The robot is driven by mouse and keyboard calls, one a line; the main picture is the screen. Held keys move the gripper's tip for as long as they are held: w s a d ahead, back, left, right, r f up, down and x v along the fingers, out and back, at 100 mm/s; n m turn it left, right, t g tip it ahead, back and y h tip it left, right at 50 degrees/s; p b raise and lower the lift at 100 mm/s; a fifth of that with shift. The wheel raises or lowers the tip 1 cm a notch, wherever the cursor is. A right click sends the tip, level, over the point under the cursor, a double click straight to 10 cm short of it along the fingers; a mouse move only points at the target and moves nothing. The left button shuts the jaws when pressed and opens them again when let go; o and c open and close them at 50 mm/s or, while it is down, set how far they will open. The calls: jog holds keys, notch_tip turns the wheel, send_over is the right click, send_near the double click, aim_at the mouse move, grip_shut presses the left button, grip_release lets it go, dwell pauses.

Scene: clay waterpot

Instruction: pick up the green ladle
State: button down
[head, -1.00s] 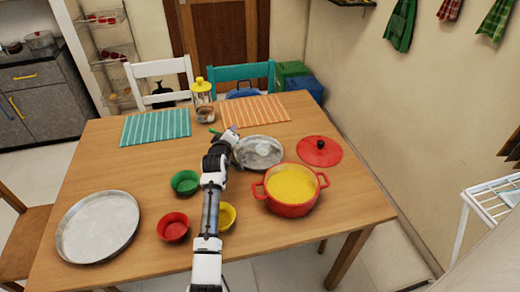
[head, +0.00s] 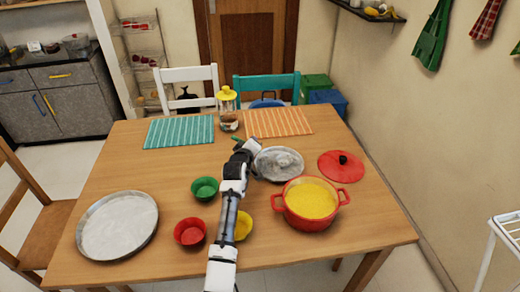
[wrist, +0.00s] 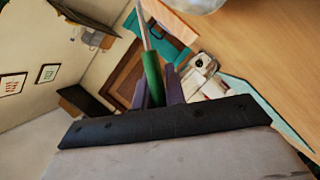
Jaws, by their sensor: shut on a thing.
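The green ladle has a green handle (wrist: 152,75) and a thin, lighter shaft that runs to the top edge of the wrist view. My gripper (wrist: 156,88) is shut on the green handle, with a finger on each side. In the head view, a small bit of the green ladle (head: 237,138) shows at the left of my gripper (head: 248,143), over the far middle of the table (head: 150,172). My gripper hides most of the ladle there. The ladle's bowl is out of sight, and its height above the table is hard to tell.
A silvery round lid (head: 279,163) lies right of my gripper. A red pot (head: 310,218) with yellow contents stands nearer, and a red lid (head: 341,166) lies at the right. A yellow-topped jar (head: 228,108) stands behind. Green (head: 205,189), red (head: 190,232) and yellow bowls sit near my arm.

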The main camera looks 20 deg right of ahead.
notch_tip(320, 180, up, 20)
jog(key=b, duration=0.3)
jog(key=shift+f+b, duration=0.15)
jog(key=shift+b, duration=0.2)
dwell(0.4)
